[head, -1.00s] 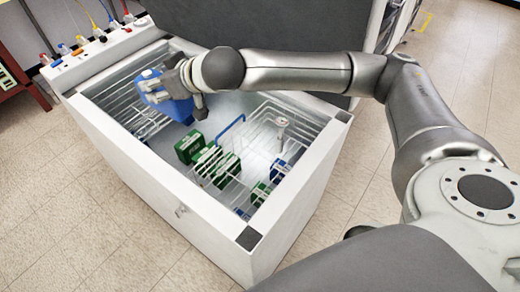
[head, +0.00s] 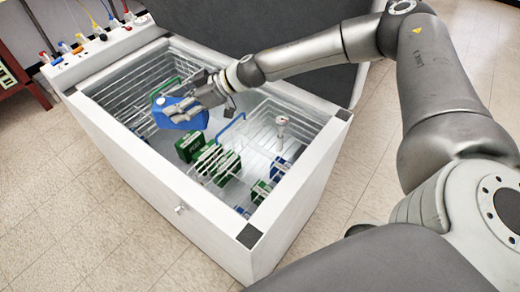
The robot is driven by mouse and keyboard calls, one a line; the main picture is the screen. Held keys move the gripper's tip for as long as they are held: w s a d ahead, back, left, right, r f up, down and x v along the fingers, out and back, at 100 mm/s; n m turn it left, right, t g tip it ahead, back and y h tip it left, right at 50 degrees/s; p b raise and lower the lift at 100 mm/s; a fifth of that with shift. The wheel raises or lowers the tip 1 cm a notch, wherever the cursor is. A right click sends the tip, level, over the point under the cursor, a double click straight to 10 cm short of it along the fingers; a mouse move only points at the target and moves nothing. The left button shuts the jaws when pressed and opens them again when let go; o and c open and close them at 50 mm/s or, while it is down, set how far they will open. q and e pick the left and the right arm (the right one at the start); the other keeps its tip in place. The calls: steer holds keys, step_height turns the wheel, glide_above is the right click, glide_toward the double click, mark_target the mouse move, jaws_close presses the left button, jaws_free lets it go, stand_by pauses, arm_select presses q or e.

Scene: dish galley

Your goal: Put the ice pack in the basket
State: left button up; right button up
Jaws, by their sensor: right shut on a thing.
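The blue ice pack (head: 166,119) is held in my right gripper (head: 180,108), over the left half of an open white chest freezer. The gripper's fingers lie across the pack's upper side and hide part of it. Wire baskets sit inside the freezer. One wire basket (head: 128,97) is at the left end, partly behind the pack. Another wire basket (head: 262,122), with a blue handle bar near it, is on the right. I cannot tell whether the pack touches any wire. My left gripper is not in view.
Green packs (head: 190,146) stand in the middle of the freezer, with smaller green and blue packs at the right. The white freezer rim (head: 130,150) surrounds everything. Coloured plugs and cables (head: 97,32) are at the back left.

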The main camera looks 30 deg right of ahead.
steer(key=s+d+f+n+g+y, duration=0.2)
steer(key=s+d+f+n+g, duration=0.2)
steer(key=s+d+f, duration=0.4)
steer(key=n+g+b, duration=0.2)
steer(key=n+g, duration=0.1)
glide_above(248, 184)
steer(key=shift+y, duration=0.3)
steer(key=shift+f, duration=8.25)
steer(key=shift+b, duration=0.3)
steer(key=shift+f, duration=0.2)
steer(key=o, duration=1.3)
steer(key=shift+r, duration=0.1)
